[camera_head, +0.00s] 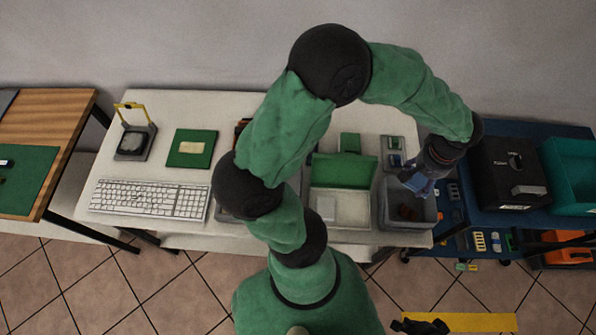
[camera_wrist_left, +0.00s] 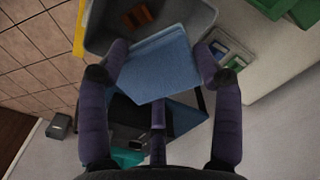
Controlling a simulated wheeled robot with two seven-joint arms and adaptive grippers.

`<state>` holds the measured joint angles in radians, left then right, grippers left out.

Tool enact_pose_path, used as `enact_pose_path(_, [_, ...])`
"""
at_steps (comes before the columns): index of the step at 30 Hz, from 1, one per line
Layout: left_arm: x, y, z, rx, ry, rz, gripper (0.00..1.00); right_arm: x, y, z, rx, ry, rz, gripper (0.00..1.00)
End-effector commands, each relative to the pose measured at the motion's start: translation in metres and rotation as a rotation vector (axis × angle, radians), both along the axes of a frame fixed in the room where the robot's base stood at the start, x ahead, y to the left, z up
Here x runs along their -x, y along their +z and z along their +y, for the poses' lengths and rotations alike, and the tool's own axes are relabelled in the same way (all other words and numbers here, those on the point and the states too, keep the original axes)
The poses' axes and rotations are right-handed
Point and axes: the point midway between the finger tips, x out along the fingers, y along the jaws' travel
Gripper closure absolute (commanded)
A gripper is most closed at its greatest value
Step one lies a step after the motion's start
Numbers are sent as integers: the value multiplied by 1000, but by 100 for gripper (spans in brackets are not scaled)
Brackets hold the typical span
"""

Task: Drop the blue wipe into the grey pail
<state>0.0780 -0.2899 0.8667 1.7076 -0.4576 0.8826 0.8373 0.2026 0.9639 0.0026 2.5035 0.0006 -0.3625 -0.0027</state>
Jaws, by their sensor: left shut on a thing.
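The blue wipe (camera_wrist_left: 155,66) is a flat light-blue sheet held between the fingers of my left gripper (camera_wrist_left: 160,72), which is shut on it. In the head view the left gripper (camera_head: 422,180) points down over the grey pail (camera_head: 427,219), with the wipe (camera_head: 415,183) partly hidden by the fingers. The pail also shows in the wrist view (camera_wrist_left: 98,42), just beyond the wipe, with reddish-brown pieces inside. The wipe overlaps the pail's near rim in that view; I cannot tell the height between them. My right gripper (camera_head: 420,326) is a small dark shape at the bottom edge, its fingers unclear.
A white box with a green lid (camera_head: 343,172) stands left of the pail. A small grey tray (camera_head: 393,150) lies behind it. A black box (camera_head: 509,174) and teal bin (camera_head: 572,175) stand on the blue table at right. A keyboard (camera_head: 148,198) lies at left.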

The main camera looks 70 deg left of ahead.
Motion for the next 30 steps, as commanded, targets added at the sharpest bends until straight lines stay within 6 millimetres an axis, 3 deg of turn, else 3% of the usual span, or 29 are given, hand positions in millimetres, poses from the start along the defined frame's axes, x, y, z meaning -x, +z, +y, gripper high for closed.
enact_pose_path(6, [0,-21,0,0,0,0,70,0,-15,0,0,0,0,100])
enact_pose_path(15, [0,-21,0,0,0,0,70,0,-15,0,0,0,-1,100])
enact_pose_path(16, [0,-21,0,0,0,0,26,0,-15,0,0,0,-1,100])
enact_pose_path(18, [0,-21,0,0,0,0,7,0,-15,0,0,0,-1,100])
enact_pose_path(30, [0,-19,0,0,0,0,7,0,-15,0,0,0,-1,100])
